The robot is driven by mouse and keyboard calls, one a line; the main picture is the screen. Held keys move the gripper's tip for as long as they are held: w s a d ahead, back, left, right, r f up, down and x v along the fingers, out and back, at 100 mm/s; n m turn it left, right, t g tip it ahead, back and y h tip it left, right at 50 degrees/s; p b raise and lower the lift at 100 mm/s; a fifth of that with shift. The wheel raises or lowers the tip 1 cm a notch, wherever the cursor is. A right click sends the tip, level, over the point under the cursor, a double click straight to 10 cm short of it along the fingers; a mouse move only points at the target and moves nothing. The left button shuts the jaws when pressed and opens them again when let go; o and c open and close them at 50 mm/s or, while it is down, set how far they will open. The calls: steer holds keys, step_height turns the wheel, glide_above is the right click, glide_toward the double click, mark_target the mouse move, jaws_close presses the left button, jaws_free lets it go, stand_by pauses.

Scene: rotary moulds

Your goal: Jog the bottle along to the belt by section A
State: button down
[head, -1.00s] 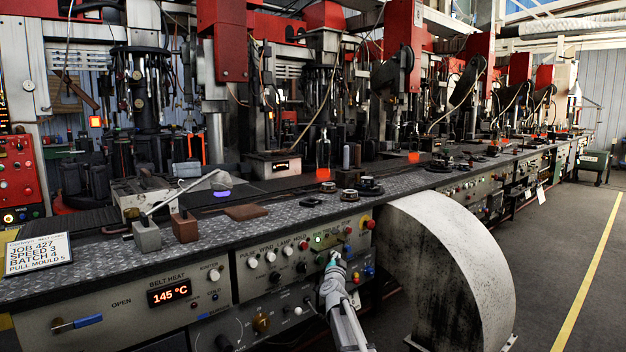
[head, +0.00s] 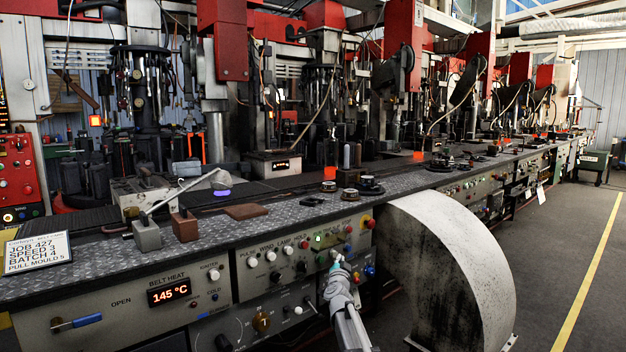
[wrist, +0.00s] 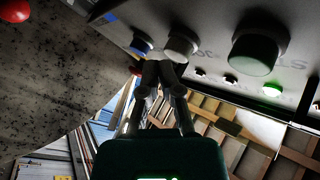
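Glowing orange glass (head: 330,172) stands on the line behind the deck, left of the middle upright posts. A second glowing orange piece (head: 418,155) stands further along to the right. I cannot tell which one is at section A. My gripper (head: 336,264) is at the front control panel (head: 225,290), by its right-hand knobs. In the wrist view my gripper's fingers (wrist: 161,73) are together with nothing between them. Their tips are close to a pale knob (wrist: 182,44); contact cannot be told. A large dark knob (wrist: 255,52) and a green lit button (wrist: 271,90) are beside it.
A big pale curved guard (head: 465,255) stands right of my arm. A job sign (head: 37,252) leans on the deck at left. A red knob (head: 367,222) is at the panel's right end. Open floor lies right of the yellow line (head: 590,265).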

steer(key=shift+s+d, duration=0.7)
steer(key=shift+s, duration=0.25)
steer(key=shift+s+d, duration=0.7)
steer(key=shift+s, duration=0.25)
steer(key=shift+a, duration=0.1)
steer(key=s+a+f+n+g+y, duration=0.3)
steer(key=s+f+n+g, duration=0.15)
steer(key=s+f, duration=0.35)
steer(key=s+a+f+n+g+y, duration=0.4)
steer(key=s+f+g, duration=0.1)
steer(key=s, duration=0.5)
steer(key=s+d+f+g+h+p, duration=0.1)
steer(key=s+d+f+g, duration=0.15)
steer(key=s, duration=0.55)
steer(key=s+d+f+g+h, duration=0.2)
steer(key=s+g, duration=0.2)
steer(key=s, duration=0.5)
steer(key=s+d+f+g+h+p, duration=0.1)
steer(key=s+d+f+g, duration=0.15)
steer(key=s, duration=0.55)
step_height(320, 180, up, 38)
steer(key=p, duration=3.7)
steer(key=shift+w+a+n+g, duration=0.15)
steer(key=shift+a+n+g, duration=0.2)
steer(key=shift+a+g, duration=0.1)
steer(key=shift+f, duration=0.1)
